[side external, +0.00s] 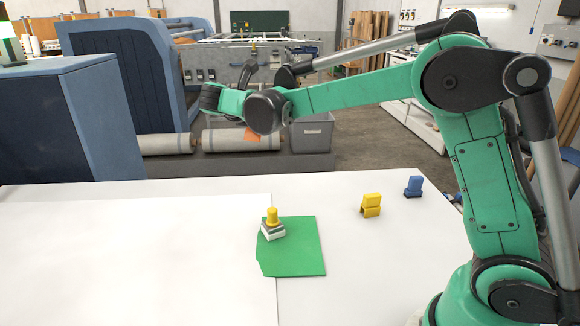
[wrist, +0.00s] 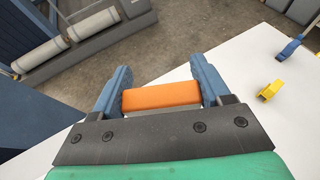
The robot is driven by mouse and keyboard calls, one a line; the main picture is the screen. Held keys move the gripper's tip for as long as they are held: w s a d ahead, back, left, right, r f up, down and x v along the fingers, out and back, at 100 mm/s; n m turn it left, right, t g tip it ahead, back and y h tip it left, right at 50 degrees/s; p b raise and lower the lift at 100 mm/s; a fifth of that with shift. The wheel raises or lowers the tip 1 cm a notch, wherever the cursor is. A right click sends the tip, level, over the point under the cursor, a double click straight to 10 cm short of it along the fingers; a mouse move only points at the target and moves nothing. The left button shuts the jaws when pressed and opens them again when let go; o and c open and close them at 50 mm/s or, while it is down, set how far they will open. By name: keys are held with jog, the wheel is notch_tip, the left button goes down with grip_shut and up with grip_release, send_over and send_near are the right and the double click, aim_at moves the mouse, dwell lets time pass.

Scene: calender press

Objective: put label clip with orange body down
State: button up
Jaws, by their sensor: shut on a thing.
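The label clip with the orange body (wrist: 161,96) is between the two blue fingers of my gripper (wrist: 160,80) in the wrist view. My gripper is shut on it and holds it up off the table. In the side external view my wrist is raised behind the white table, and the fingers are hard to make out. An orange patch (side external: 250,134) shows just below my wrist there; I cannot tell whether it is the clip.
A green sheet (side external: 300,257) bears a yellow-knobbed, pale-based object (side external: 272,226). A yellow clip (side external: 371,205) and a blue clip (side external: 413,187) stand to its right. The white table (side external: 130,250) is clear on the left. A blue cabinet (side external: 95,120) stands behind it.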

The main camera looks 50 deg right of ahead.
jog(key=s+d+m+g, duration=0.45)
jog(key=s+d, duration=0.35)
jog(key=d, duration=0.5)
jog(key=s+d+m+g, duration=0.4)
jog(key=s+d+g, duration=0.3)
jog(key=d, duration=0.6)
jog(key=shift+t, duration=0.75)
jog(key=f, duration=1)
jog(key=s+f, duration=0.1)
jog(key=f, duration=0.4)
jog(key=shift+s+d+f, duration=0.1)
jog(key=shift+f, duration=2.3)
jog(key=shift+f, duration=0.15)
jog(key=o, duration=1.2)
jog(key=shift+m, duration=0.25)
